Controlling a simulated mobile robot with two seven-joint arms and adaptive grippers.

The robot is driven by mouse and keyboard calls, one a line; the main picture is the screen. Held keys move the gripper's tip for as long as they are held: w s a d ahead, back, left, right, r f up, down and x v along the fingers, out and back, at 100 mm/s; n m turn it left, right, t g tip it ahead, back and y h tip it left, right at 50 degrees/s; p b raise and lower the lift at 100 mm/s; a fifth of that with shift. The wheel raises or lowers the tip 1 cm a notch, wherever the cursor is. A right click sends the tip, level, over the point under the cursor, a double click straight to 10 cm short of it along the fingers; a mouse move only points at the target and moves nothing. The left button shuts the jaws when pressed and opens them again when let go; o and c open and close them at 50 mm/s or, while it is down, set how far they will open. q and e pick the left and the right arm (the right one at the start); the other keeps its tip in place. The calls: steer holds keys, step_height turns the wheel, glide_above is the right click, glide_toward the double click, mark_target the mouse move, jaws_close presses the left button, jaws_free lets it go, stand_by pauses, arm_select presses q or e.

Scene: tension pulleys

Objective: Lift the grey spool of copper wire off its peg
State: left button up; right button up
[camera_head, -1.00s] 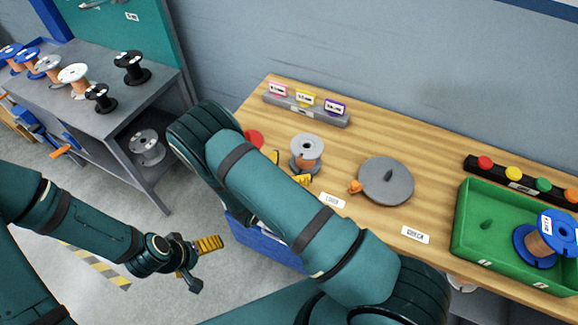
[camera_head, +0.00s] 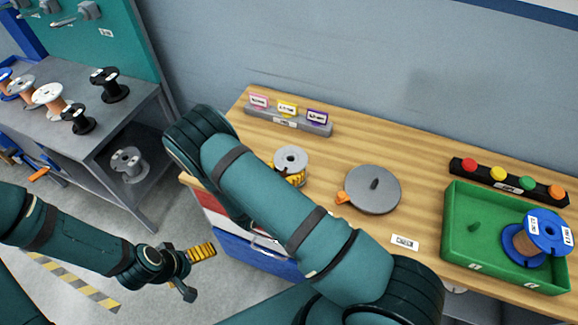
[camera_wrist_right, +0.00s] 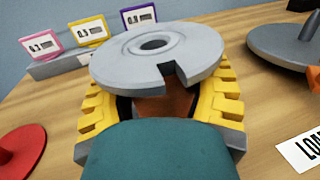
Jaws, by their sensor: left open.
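The grey spool of copper wire (camera_head: 291,157) is upright over the wooden bench, partly hidden by my right arm. In the right wrist view its notched upper flange (camera_wrist_right: 155,55) covers part of my right gripper (camera_wrist_right: 163,110). The yellow fingers lie on both sides of the copper winding (camera_wrist_right: 165,100), beneath the flange. Whether they press on the winding cannot be told. The peg and the spool's lower flange are hidden. My left gripper (camera_head: 194,270) is open and empty, above the floor, left of the bench.
A grey disc with a short post (camera_head: 373,190) is right of the spool. Behind is a label holder (camera_head: 290,122). A red disc (camera_wrist_right: 22,150) lies left of the spool. A green tray (camera_head: 455,235) holds a blue spool (camera_head: 548,230). A shelf (camera_head: 140,115) with several spools stands left.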

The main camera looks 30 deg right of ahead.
mark_target(289, 159)
steer(key=shift+r+p, duration=1.25)
steer(key=shift+r, duration=0.55)
stand_by(0.6)
stand_by(0.5)
steer(key=shift+r, duration=0.1)
steer(key=shift+r+p, duration=1.15)
steer(key=shift+r, duration=0.55)
steer(key=shift+r, duration=0.1)
steer(key=shift+r+p, duration=1.2)
steer(key=shift+r, duration=0.4)
steer(key=shift+r, duration=0.15)
steer(key=shift+r+p, duration=1.25)
steer(key=shift+r, duration=0.4)
steer(key=shift+w+r, duration=0.1)
